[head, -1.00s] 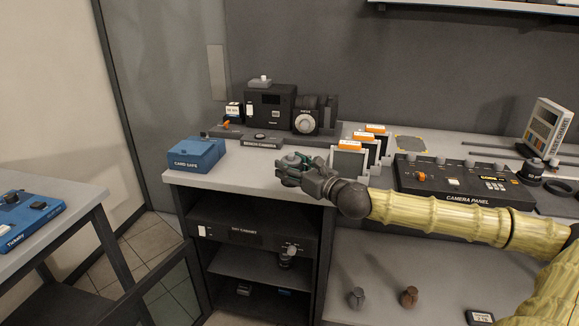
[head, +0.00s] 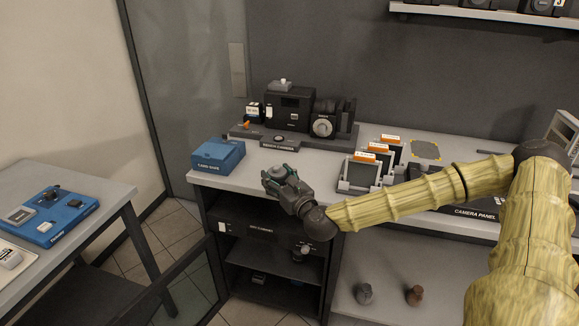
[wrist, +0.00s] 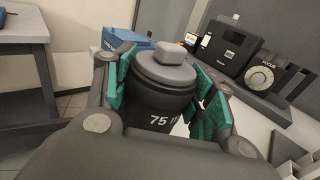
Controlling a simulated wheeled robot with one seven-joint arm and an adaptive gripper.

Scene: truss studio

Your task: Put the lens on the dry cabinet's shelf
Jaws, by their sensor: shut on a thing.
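My gripper (head: 282,180) is shut on the lens. In the wrist view the lens (wrist: 160,100) is a dark grey cylinder with a pale "75" marking and a squarish cap piece on top, upright between the green finger pads. In the head view the gripper mostly hides it, over the front edge of the bench. The dry cabinet (head: 240,222) is below the bench top, its dark label strip facing me. Its shelf (head: 265,258) lies under that panel, with a small dark round thing near its right end. The glass door (head: 172,290) stands swung open to the left.
The blue card safe (head: 218,155) sits left of the gripper, and the bench camera (head: 290,112) stands behind. Framed cards (head: 360,173) are to the right. A side table (head: 85,235) with a blue tray stands left. Two small knobs (head: 364,293) sit on the lower right surface.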

